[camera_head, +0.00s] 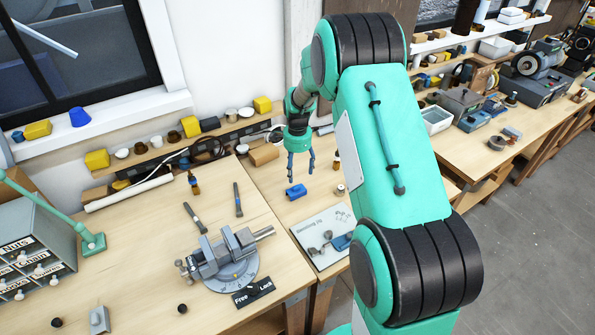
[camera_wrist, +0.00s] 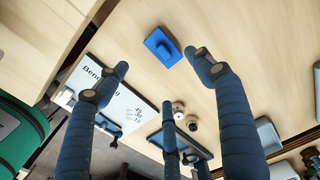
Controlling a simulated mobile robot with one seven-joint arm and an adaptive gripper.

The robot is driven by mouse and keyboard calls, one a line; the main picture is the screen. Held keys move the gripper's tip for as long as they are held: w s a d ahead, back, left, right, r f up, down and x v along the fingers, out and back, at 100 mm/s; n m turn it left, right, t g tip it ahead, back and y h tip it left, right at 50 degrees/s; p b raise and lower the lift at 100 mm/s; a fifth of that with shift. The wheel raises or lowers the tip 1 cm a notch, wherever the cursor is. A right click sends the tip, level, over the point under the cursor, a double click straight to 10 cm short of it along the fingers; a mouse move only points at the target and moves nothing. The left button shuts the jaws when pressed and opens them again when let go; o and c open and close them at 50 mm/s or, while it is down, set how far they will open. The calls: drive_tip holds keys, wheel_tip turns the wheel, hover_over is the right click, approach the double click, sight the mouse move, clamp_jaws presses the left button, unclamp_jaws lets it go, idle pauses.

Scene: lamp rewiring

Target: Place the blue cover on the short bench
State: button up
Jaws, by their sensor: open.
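The blue cover (camera_head: 296,191) is a small blue piece lying on the light wood of the short bench (camera_head: 268,181), between the vise bench and my arm. In the wrist view the blue cover (camera_wrist: 162,47) looks like a flat block with a raised part on top. My gripper (camera_head: 301,172) hangs fingers down just above and beside it. In the wrist view my gripper (camera_wrist: 160,65) has its fingers spread wide with nothing between them. The cover lies beyond the fingertips, and no finger appears to touch it.
A white printed board (camera_head: 325,236) with small metal and blue parts lies nearer on the short bench. A vise (camera_head: 225,255) stands on the left bench. Another blue piece (camera_head: 79,117) sits on the window sill.

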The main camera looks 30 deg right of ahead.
idle(0.4)
drive_tip(key=s+a+r+n+t, duration=0.1)
drive_tip(key=s+a+r+n, duration=0.25)
drive_tip(key=r, duration=0.55)
drive_tip(key=s+a+r+n+t, duration=0.1)
drive_tip(key=s+a+r+n, duration=0.1)
drive_tip(key=s+a+r, duration=0.45)
drive_tip(key=s+a+r+n+t, duration=0.1)
drive_tip(key=s+a+r+n, duration=0.15)
drive_tip(key=r, duration=0.75)
drive_tip(key=s+a+r+n+t, duration=0.1)
drive_tip(key=s+a+r+n, duration=0.1)
drive_tip(key=s, duration=0.6)
drive_tip(key=s+a+r+n, duration=0.3)
drive_tip(key=s+a+n, duration=0.1)
drive_tip(key=s, duration=0.5)
drive_tip(key=s+a+r+n+t, duration=0.1)
drive_tip(key=s+a+r+n, duration=0.2)
drive_tip(key=s, duration=0.5)
drive_tip(key=shift+s+a+n+t, duration=0.35)
drive_tip(key=shift+a+n, duration=0.15)
drive_tip(key=shift+a, duration=0.45)
wheel_tip(320, 180, down, 7)
drive_tip(key=b, duration=0.7)
